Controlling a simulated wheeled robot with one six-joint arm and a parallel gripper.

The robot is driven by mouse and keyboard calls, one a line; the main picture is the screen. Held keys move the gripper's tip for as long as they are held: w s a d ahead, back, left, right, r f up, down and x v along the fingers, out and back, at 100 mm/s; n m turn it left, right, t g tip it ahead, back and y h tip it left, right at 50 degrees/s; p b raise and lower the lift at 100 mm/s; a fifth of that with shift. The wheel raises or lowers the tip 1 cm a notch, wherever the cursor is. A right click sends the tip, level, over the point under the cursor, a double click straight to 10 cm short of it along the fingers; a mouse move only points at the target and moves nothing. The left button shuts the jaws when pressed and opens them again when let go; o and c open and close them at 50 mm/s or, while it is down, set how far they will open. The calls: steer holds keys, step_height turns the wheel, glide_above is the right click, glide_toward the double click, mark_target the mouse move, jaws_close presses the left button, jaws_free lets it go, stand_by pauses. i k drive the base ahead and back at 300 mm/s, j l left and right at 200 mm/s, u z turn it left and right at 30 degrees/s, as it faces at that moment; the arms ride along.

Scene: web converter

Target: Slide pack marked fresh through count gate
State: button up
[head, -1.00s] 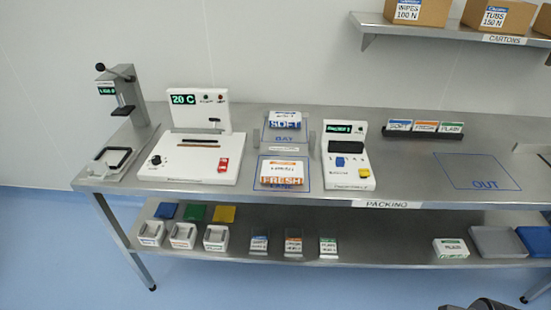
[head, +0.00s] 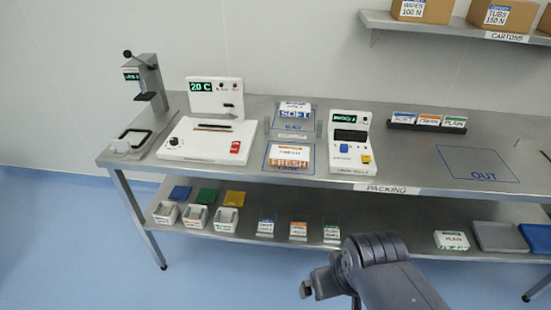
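A white pack with an orange FRESH label (head: 289,162) lies in a blue-outlined area at the front of the bench, left of the white counter unit. Directly behind it, a pack with a blue SOFT label (head: 295,113) sits between low metal side plates (head: 267,125). I cannot tell for sure which part is the count gate. The white unit with a green display (head: 350,140) stands just right of the packs. My grey arm shows at the bottom, in front of the bench. Its small end (head: 316,286) is well apart from the FRESH pack, and its fingers are not clear.
A white sealer-like machine (head: 210,130) and a press stand (head: 146,95) are at the left. A dark card rack (head: 428,122) stands at the back right. The outlined OUT area (head: 476,162) is clear. The lower shelf (head: 385,238) holds bins, small packs and trays.

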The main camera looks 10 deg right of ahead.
mark_target(280, 155)
steer(key=i+z, duration=0.2)
steer(key=i, duration=0.35)
steer(key=i+j+z, duration=0.2)
steer(key=i, duration=0.35)
steer(key=i+l, duration=0.05)
